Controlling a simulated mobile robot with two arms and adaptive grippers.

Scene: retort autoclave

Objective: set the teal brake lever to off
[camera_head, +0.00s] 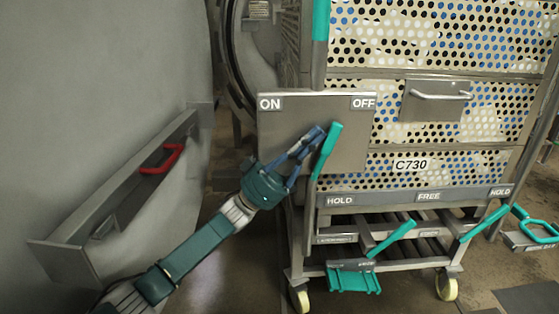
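A lever with a teal grip (326,152) leans slightly right in front of a grey metal plate (290,119) on the cart, which is marked ON at left and OFF at right. Its grip is between the two labels, below their level. My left gripper (314,141), with blue fingers, reaches up from the lower left and its fingertips are right beside the grip. I cannot tell whether they touch it or are closed on it. Another upright teal-gripped bar (321,20) stands above the plate. My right gripper is not in view.
The perforated cart marked C730 (410,164) stands on wheels, with a HOLD/FREE/HOLD strip (375,199) below. Other teal handles (392,238) and a teal pedal (353,281) are lower down. At left is a grey wall ledge with a red handle (161,160).

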